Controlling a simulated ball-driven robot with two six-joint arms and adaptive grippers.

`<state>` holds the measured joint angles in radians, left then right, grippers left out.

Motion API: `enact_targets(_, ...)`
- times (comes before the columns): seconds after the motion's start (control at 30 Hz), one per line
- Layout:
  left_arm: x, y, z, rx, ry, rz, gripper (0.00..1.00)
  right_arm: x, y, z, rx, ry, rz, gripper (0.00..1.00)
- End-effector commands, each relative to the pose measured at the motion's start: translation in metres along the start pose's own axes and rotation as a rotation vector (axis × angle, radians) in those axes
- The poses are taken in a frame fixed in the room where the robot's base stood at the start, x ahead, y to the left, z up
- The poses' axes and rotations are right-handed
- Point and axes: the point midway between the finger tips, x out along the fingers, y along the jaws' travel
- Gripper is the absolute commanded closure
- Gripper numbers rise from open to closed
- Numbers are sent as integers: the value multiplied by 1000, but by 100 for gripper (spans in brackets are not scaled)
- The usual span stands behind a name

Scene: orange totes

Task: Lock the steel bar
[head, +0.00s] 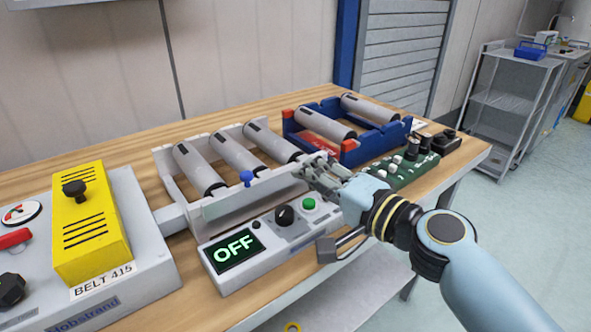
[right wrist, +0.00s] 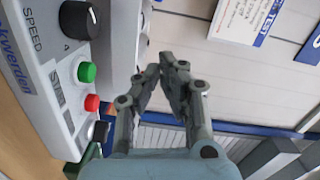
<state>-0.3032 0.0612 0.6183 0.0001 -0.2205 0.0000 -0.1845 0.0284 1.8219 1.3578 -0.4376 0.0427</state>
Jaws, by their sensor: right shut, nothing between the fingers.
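A conveyor frame (head: 228,208) with a pale metal rail along its front stands on the bench and holds three grey steel rollers (head: 238,156). A blue knob (head: 247,177) sits on the front rail. I cannot tell which part is the steel bar. A bent grey metal handle (head: 340,245) shows at the right end of the control box, partly behind my wrist. My right gripper (head: 311,168) is shut and empty, at the frame's right end and above the control box. Its closed fingers show in the right wrist view (right wrist: 164,68). My left gripper is out of view.
The control box (head: 222,278) reads OFF and has a black knob (head: 284,214) and a green button (head: 308,203). A blue rack (head: 352,150) with two rollers and a green board (head: 405,165) stand to the right. A yellow-covered unit (head: 90,225) stands left.

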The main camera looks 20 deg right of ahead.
Motion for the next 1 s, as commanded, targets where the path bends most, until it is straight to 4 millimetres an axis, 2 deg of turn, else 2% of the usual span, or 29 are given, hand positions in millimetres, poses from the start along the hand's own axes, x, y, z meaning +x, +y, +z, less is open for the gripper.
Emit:
enact_targets(0.03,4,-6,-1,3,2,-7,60,-11,4,0,-3,0,3,100)
enact_targets(0.17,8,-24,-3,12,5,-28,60,-32,3,0,-3,-1,3,100)
enact_targets(0.3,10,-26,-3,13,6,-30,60,-44,2,0,-2,0,2,100)
enact_targets(0.67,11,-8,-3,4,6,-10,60,-48,0,0,-1,1,0,100)
enact_targets(0.87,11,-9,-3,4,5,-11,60,-47,0,0,-2,0,0,100)
enact_targets(0.97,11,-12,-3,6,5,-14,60,-50,0,7,-38,-28,11,100)
enact_targets(1.0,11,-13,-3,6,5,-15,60,-53,0,14,-78,-60,25,100)
